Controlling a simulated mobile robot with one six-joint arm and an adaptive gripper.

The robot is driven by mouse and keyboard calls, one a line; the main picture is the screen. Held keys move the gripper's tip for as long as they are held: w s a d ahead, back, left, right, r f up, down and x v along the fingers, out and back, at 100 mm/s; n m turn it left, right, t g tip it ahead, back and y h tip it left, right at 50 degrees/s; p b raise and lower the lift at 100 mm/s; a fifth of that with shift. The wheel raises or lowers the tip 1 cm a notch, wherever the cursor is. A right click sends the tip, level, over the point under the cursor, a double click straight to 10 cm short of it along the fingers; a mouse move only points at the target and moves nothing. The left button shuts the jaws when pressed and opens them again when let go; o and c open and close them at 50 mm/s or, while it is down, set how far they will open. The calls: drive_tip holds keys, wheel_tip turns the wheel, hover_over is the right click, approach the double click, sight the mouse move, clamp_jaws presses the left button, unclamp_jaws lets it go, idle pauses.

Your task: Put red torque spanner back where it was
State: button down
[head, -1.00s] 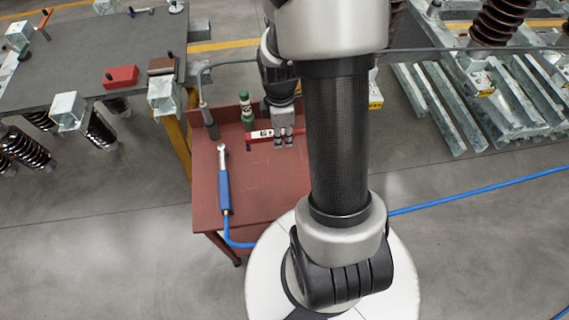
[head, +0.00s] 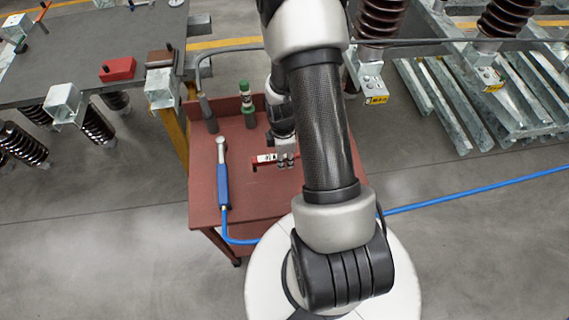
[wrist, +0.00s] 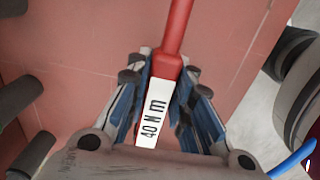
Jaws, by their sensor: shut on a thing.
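The red torque spanner (head: 265,158) is in my gripper (head: 286,158), over the red cart top (head: 240,190). The wrist view shows the red shaft of the spanner (wrist: 181,30) pointing away and its white "40 N m" label between the two fingers of my gripper (wrist: 162,78). The fingers are shut on the labelled part. In the head view the spanner lies roughly crosswise, and my arm hides its right end. I cannot tell whether it touches the cart top or hangs just above it.
A blue-handled torque wrench (head: 223,180) lies on the cart's left side, with a blue hose (head: 236,241) running off. The cart's front middle is clear. A grey workbench (head: 70,60) stands left.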

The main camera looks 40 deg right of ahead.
sight(285, 170)
drive_tip(key=shift+f+b, duration=0.55)
drive_tip(key=shift+f, duration=1.1)
drive_tip(key=shift+f, duration=0.15)
drive_tip(key=c, duration=1.4)
unclamp_jaws()
